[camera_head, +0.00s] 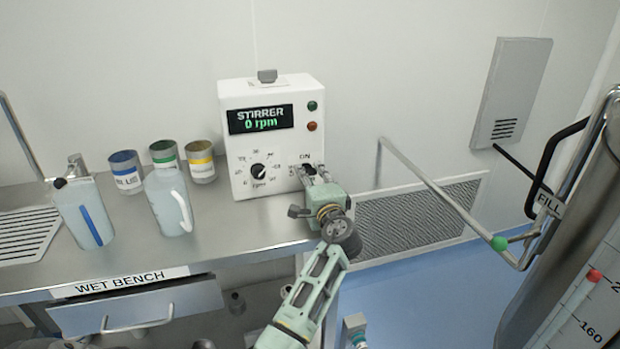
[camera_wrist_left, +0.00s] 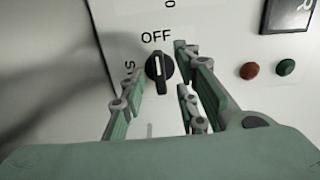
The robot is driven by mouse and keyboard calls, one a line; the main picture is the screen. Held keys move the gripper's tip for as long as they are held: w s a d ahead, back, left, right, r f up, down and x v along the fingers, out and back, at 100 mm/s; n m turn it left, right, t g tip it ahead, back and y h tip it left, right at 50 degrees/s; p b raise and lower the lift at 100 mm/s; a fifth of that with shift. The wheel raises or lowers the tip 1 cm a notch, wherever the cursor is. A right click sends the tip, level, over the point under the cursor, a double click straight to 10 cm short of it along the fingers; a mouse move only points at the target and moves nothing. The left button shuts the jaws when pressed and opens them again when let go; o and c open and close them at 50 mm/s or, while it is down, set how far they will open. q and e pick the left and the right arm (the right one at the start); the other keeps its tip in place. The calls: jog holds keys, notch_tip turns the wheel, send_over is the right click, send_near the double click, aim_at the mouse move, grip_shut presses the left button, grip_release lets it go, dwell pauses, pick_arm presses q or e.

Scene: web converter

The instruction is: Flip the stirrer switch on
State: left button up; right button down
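The stirrer unit (camera_head: 235,150) is a white box on the back of the wet bench, its display reading "STIRRER 0 rpm". A small black switch (camera_head: 308,170) sits low on the right of its front, under the word ON. The wrist view shows gaps between knob and fingers. My right gripper is not in view.
A black rpm dial (camera_head: 258,171) is left of the switch; green (camera_head: 311,106) and red (camera_head: 312,126) lights are above. Two bottles (camera_head: 168,205) and several cans (camera_head: 200,162) stand left on the bench (camera_head: 225,236). A rail (camera_head: 430,185) and steel vessel (camera_head: 570,270) are right.

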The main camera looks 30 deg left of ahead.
pick_arm(q)
jog(key=c, duration=0.4)
grip_shut()
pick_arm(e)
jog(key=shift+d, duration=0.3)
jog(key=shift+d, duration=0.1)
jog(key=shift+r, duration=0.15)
